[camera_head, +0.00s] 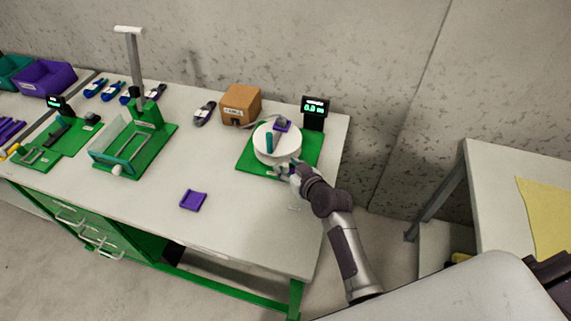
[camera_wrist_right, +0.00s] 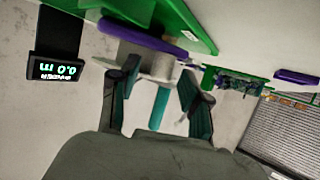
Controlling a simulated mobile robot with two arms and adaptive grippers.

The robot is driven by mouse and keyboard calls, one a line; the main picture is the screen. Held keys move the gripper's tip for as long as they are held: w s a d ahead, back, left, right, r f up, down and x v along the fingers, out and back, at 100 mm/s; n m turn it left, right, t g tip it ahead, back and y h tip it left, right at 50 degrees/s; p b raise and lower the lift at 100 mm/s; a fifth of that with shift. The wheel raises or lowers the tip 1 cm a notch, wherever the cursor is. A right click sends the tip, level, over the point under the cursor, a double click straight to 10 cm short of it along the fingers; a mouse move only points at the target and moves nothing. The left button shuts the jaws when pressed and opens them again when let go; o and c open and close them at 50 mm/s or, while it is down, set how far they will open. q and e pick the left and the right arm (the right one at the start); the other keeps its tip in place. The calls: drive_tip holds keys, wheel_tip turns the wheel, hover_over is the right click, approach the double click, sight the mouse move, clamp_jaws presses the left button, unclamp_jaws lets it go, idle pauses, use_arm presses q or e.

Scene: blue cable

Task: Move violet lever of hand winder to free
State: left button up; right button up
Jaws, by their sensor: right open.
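The hand winder stands on a green board at the table's right end, with a white round drum (camera_head: 265,152) and an upright teal handle (camera_head: 269,142). A violet part (camera_head: 282,126), seemingly the lever, shows at the drum's far side. My right gripper (camera_head: 288,168) is at the near right edge of the drum. In the right wrist view the picture is inverted; the open fingers (camera_wrist_right: 155,85) frame the teal handle (camera_wrist_right: 160,108) in the picture, with a violet bar (camera_wrist_right: 143,36) beyond. I cannot tell whether they touch anything. My left gripper is out of view.
A display (camera_head: 315,108) stands behind the winder, and a cardboard box (camera_head: 241,104) is to its left. A violet tray (camera_head: 193,200) lies on the front of the table. A green fixture (camera_head: 142,150) is farther left.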

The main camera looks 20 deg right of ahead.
drive_tip(key=shift+w+a+f, duration=0.15)
drive_tip(key=shift+w+f, duration=0.15)
drive_tip(key=shift+w, duration=0.35)
clamp_jaws()
